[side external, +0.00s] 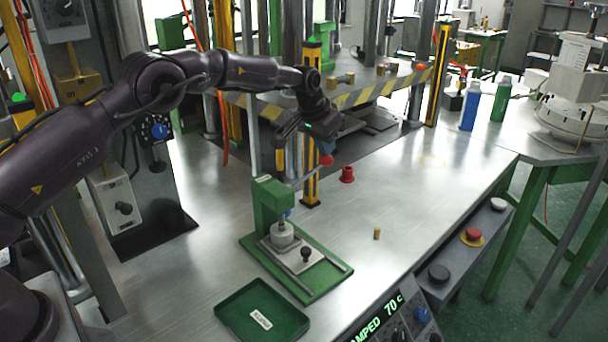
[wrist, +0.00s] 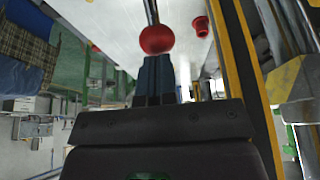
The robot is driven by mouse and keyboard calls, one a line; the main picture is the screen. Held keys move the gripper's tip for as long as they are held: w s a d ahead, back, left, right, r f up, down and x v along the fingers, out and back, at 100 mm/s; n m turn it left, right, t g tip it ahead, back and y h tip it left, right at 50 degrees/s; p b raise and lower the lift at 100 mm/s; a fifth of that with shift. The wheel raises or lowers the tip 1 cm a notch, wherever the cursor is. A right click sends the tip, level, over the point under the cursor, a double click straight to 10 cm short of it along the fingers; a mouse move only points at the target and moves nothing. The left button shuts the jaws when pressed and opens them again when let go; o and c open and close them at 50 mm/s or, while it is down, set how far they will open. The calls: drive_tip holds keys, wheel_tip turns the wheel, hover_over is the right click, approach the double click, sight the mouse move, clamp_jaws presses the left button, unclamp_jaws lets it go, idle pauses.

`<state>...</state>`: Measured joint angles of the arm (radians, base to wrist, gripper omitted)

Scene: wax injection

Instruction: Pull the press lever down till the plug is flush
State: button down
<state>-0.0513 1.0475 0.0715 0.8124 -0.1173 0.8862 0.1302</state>
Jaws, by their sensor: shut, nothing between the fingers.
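The green press (side external: 268,200) stands on its green base plate on the steel bench in the side external view. Its lever (side external: 305,174) slopes up to the right and ends in a red ball knob (side external: 326,160). A grey round block (side external: 282,235) sits under the ram; I cannot make out the plug or whether it is flush. My gripper (side external: 325,150) is just above the knob. In the wrist view, its dark fingers (wrist: 156,62) are together and empty, with the knob (wrist: 157,39) right at their tips. I cannot tell whether they touch.
A red flanged cup (side external: 347,174) stands right of the knob, and a small brass cylinder (side external: 377,233) stands on the bench. A green tray (side external: 240,318) lies in front of the press. A yellow post (side external: 311,185) rises close behind the lever.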

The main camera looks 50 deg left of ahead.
sight(322, 166)
drive_tip(key=shift+s+f, duration=0.1)
drive_tip(key=shift+f, duration=3.6)
drive_tip(key=shift+r, duration=6.15)
drive_tip(key=shift+f, duration=0.4)
drive_tip(key=shift+g, duration=0.7)
drive_tip(key=s+f, duration=0.2)
drive_tip(key=s, duration=0.1)
drive_tip(key=shift+f, duration=0.3)
drive_tip(key=s+d+r, duration=0.1)
drive_tip(key=s+r, duration=0.3)
drive_tip(key=s, duration=0.9)
drive_tip(key=s+d+r+t, duration=0.1)
drive_tip(key=s+r, duration=0.4)
drive_tip(key=s, duration=0.9)
drive_tip(key=s+d+r+t, duration=0.1)
drive_tip(key=s+r, duration=0.3)
drive_tip(key=s, duration=0.9)
drive_tip(key=shift+s+d+r, duration=0.3)
drive_tip(key=shift+d, duration=0.45)
